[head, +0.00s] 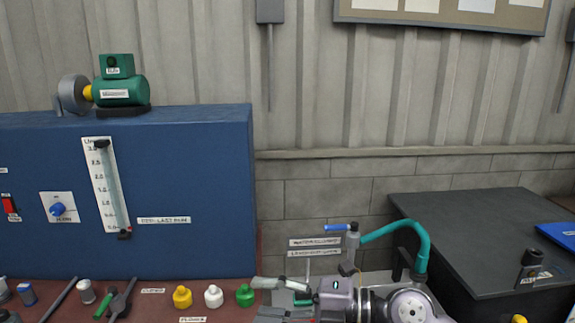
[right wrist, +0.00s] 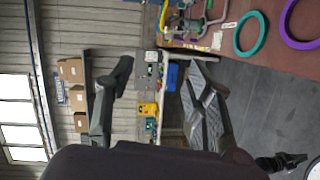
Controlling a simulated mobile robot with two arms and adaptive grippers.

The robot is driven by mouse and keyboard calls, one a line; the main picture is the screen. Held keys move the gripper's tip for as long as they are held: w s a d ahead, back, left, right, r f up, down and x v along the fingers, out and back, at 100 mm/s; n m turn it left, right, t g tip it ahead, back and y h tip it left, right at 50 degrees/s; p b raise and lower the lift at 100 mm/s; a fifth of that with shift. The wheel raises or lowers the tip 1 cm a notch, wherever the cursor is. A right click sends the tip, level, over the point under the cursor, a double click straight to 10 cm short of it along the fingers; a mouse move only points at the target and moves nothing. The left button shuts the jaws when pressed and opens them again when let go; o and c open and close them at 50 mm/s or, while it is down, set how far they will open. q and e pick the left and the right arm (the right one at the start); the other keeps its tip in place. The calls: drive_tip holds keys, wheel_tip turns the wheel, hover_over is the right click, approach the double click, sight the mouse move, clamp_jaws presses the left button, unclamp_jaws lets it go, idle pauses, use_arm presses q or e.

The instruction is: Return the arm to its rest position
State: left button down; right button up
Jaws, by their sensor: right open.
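My right gripper (head: 274,299) is at the bottom middle of the head view, with its fingers pointing left, just right of the green cap on the bench. In the right wrist view its two dark fingers (right wrist: 160,80) stand wide apart. Nothing is held between them. My left gripper is not in the head view.
A yellow cap (head: 182,297), a white cap (head: 213,296) and a green cap (head: 245,295) stand before the blue panel (head: 205,150). A teal hose (head: 421,245) on a tap rises behind my right arm. A dark cabinet (head: 460,230) stands at right. A teal ring (right wrist: 240,44) and a purple ring (right wrist: 285,30) show in the wrist view.

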drive_tip(key=w+d+r+m+t+h, duration=0.25)
drive_tip(key=d+m+t, duration=0.25)
drive_tip(key=m+t, duration=0.35)
drive_tip(key=w+d+r+m+t+h, duration=0.1)
drive_tip(key=d+r+m+t+h, duration=0.15)
drive_tip(key=d+m+t, duration=0.5)
drive_tip(key=s+d+f+m+g+h, duration=0.1)
drive_tip(key=d+f+m+g+h, duration=0.1)
drive_tip(key=d+f+m+h, duration=0.45)
drive_tip(key=s+d+f+m+g+h, duration=0.1)
drive_tip(key=d+f+m+h, duration=0.2)
drive_tip(key=f+m+h, duration=0.35)
drive_tip(key=s+d+f+m+g, duration=0.25)
drive_tip(key=s+f+g, duration=0.6)
drive_tip(key=f, duration=0.65)
drive_tip(key=s+f+n+g+y, duration=0.1)
drive_tip(key=s+f+g, duration=0.15)
drive_tip(key=s, duration=0.55)
drive_tip(key=s+f+g+y, duration=0.15)
drive_tip(key=s+f, duration=0.25)
drive_tip(key=s, duration=0.4)
wheel_tip(320, 180, down, 25)
drive_tip(key=a+g, duration=0.1)
drive_tip(key=g, duration=0.1)
drive_tip(key=s+d+f, duration=0.3)
drive_tip(key=s+f, duration=1.4)
drive_tip(key=s, duration=0.1)
drive_tip(key=shift+g+h, duration=0.45)
